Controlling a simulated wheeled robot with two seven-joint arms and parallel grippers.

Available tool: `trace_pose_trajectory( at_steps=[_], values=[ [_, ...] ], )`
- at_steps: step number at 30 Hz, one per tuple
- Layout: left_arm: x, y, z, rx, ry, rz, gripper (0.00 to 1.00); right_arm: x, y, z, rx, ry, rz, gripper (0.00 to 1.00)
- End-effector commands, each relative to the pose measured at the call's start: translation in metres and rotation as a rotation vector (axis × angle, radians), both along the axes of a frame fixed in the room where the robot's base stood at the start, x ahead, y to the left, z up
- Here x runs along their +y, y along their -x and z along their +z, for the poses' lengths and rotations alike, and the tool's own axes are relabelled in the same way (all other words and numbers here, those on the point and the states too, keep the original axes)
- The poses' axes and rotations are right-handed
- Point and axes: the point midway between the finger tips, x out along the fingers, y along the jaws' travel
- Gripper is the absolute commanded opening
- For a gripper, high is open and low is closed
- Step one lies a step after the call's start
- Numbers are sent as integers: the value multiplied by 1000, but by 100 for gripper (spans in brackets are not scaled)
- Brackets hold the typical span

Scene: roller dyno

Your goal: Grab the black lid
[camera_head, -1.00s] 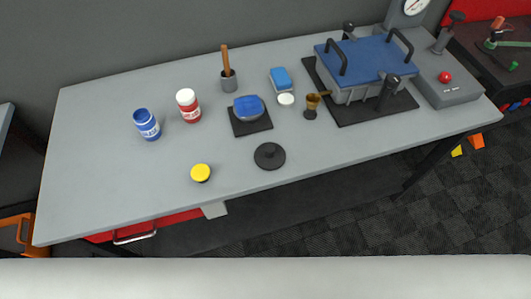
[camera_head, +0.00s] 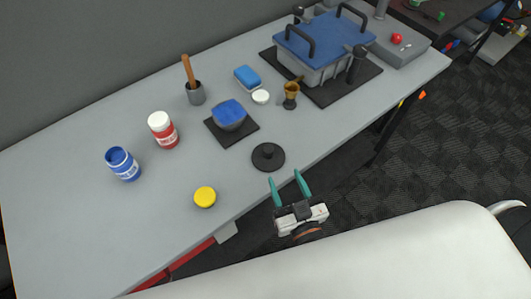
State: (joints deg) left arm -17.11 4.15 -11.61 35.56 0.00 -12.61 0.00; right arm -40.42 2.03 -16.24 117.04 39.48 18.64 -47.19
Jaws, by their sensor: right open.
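The black lid (camera_head: 268,157) is a round flat disc with a knob on top. It lies on the grey table (camera_head: 90,228) near its front edge. My right gripper (camera_head: 288,185) is in front of the table edge, just below the lid in the picture. Its two teal fingers are spread apart with nothing between them, and they point toward the lid without visibly touching it. My left gripper is not in view.
A yellow-topped item (camera_head: 204,197) is left of the lid. A small brass cup (camera_head: 291,94) is behind right. Red-and-white (camera_head: 163,130) and blue (camera_head: 122,164) jars stand at left. A blue-lidded machine (camera_head: 322,45) is at back right.

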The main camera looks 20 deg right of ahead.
Motion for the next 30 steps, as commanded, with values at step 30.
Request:
trace_pose_trajectory(
  at_steps=[30],
  values=[
    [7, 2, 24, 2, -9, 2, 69, 8, -109, -7, 3, 0, 2, 51]
  ],
)
